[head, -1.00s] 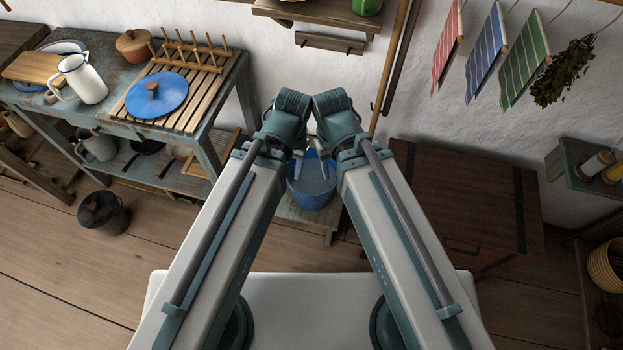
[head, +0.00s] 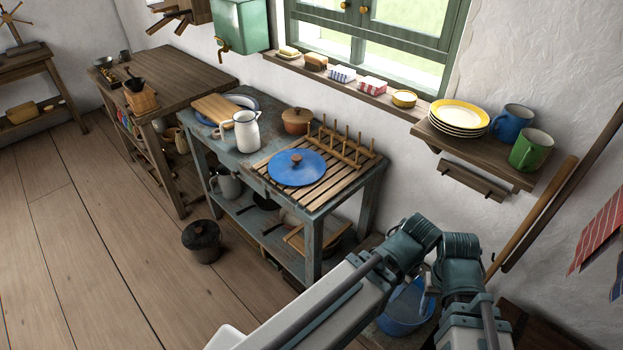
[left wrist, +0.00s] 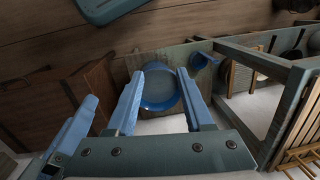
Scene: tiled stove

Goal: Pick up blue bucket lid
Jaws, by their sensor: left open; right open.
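The blue bucket lid (head: 297,168), a round blue disc with a brown knob, lies flat on the slatted top of the blue-grey side table (head: 345,192) in the head view. The open blue bucket (head: 405,308) stands low behind my folded arms. It also shows in the left wrist view (left wrist: 160,88), between and beyond the fingers of my left gripper (left wrist: 160,75). That gripper is open and empty. My right gripper (head: 428,287) is open near the bucket, partly hidden by the arms in the head view. Both grippers are well to the right of the lid and apart from it.
A wooden peg rack (head: 342,145) stands right behind the lid. A brown pot (head: 297,120), a white jug (head: 246,132) and a cutting board (head: 216,108) share the table. The floor at left is clear.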

